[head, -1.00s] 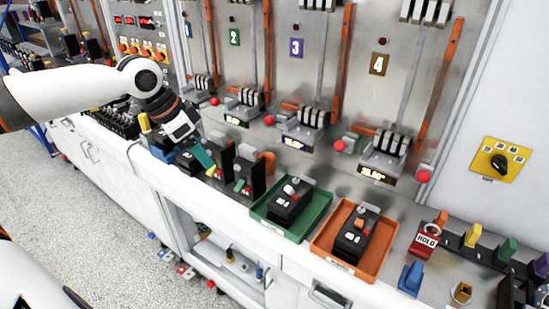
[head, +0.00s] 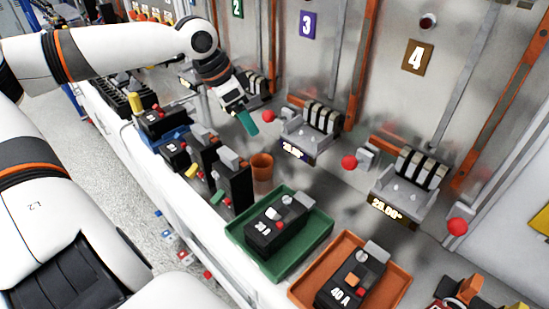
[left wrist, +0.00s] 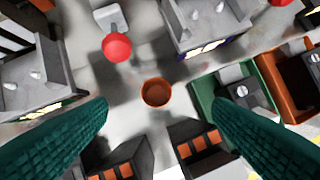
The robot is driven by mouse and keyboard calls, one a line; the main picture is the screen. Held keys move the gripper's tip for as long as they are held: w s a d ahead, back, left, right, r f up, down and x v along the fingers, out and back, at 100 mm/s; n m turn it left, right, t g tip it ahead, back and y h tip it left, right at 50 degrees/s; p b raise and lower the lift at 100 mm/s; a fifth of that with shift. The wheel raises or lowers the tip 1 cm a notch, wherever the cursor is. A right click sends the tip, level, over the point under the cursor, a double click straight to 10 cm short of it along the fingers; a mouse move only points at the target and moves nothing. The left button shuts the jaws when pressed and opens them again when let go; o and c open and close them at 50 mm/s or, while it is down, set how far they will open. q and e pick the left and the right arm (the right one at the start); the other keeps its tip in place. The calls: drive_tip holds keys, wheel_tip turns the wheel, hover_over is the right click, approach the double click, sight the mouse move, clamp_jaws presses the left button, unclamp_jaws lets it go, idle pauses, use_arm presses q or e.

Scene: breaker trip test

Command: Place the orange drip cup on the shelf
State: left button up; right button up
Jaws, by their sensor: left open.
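The orange drip cup (head: 262,167) stands upright on the grey bench, behind the black breakers and left of the green tray. In the left wrist view the cup (left wrist: 156,92) shows from above, between and ahead of my two green fingertips, and nothing grips it. My left gripper (head: 247,122) is open and empty, above and behind the cup in the head view; its fingers also frame the left wrist view (left wrist: 158,112). I cannot make out the shelf for certain. My right gripper is not in view.
Black breakers (head: 233,182) stand close in front of the cup. A green tray (head: 317,237) and an orange tray (head: 395,290) each hold a breaker. Red-knobbed switches (head: 268,116) and numbered bays line the back.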

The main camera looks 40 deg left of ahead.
use_arm(q)
wheel_tip(320, 180, down, 6)
drive_tip(key=b, duration=0.6)
approach(264, 165)
drive_tip(key=d+f, duration=0.2)
drive_tip(key=shift+d+f+b, duration=0.2)
drive_tip(key=shift+d+b, duration=0.1)
drive_tip(key=shift+d, duration=0.05)
drive_tip(key=shift+a+x, duration=0.15)
drive_tip(key=shift+x, duration=0.8)
drive_tip(key=shift+a+x, duration=0.2)
drive_tip(key=shift+x, duration=1.6)
drive_tip(key=shift+d, duration=0.1)
drive_tip(key=shift+c, duration=0.5)
drive_tip(key=shift+w, duration=0.1)
drive_tip(key=c, duration=0.9)
drive_tip(key=shift+c, duration=0.7)
drive_tip(key=shift+r, duration=0.1)
